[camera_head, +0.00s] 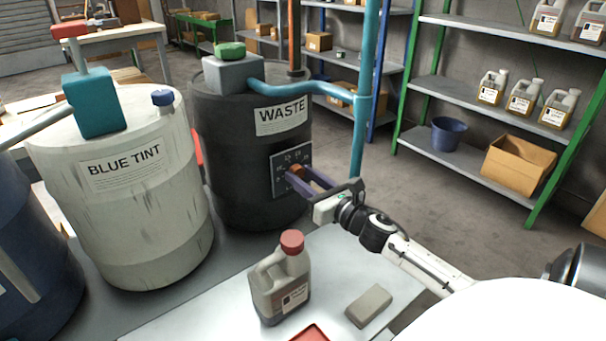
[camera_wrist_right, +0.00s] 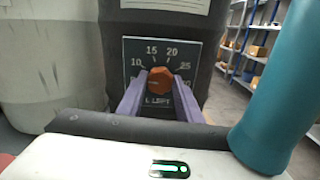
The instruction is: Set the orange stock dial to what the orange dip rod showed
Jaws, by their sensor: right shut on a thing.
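The orange stock dial (camera_head: 296,172) sits on a dark plate (camera_head: 279,185) on the front of the black WASTE drum (camera_head: 228,137). My right gripper (camera_head: 302,176) reaches it from the right. In the right wrist view the purple fingers (camera_wrist_right: 159,92) are shut on either side of the orange dial (camera_wrist_right: 160,78). The dial plate (camera_wrist_right: 133,48) shows 10, 15, 20 and 25, with "L LEFT" below. The lower scale is partly hidden by the fingers. The dial's exact setting is unclear. My left gripper is out of view.
A teal pipe (camera_head: 362,110) stands close to my right gripper. A white BLUE TINT drum (camera_head: 150,215) is left of the WASTE drum. A red-capped jug (camera_head: 281,287) and a grey block (camera_head: 369,306) are on the bench. Shelves (camera_head: 465,100) stand behind.

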